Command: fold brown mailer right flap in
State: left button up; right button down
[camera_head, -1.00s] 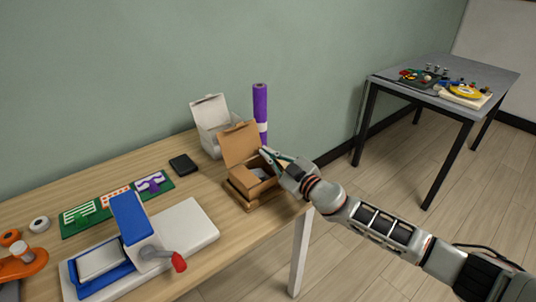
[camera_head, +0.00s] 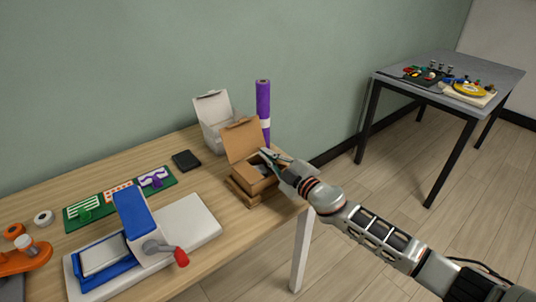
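The brown mailer (camera_head: 257,188) is an open cardboard box near the right end of the wooden table. Its lid (camera_head: 242,141) stands up at the back. Something grey lies inside, mostly hidden. My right gripper (camera_head: 267,156) is at the mailer's right side, with its fingers over the upper right edge beside the lid. The gripper covers the right flap, so I cannot tell how far the flap is folded or whether the fingers touch it. The finger gap is too small to make out. My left gripper is not in view.
A white open box (camera_head: 213,113) and a purple roll (camera_head: 263,100) stand behind the mailer. A black block (camera_head: 186,160) lies to its left. A blue and white press with a red-handled crank (camera_head: 181,257) stands at the front. Bare wood lies between press and mailer.

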jog(key=c, duration=2.4)
grip_release()
jog(key=shift+o, duration=0.2)
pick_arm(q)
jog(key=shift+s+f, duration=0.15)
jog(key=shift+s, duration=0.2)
pick_arm(e)
jog(key=shift+r, duration=0.1)
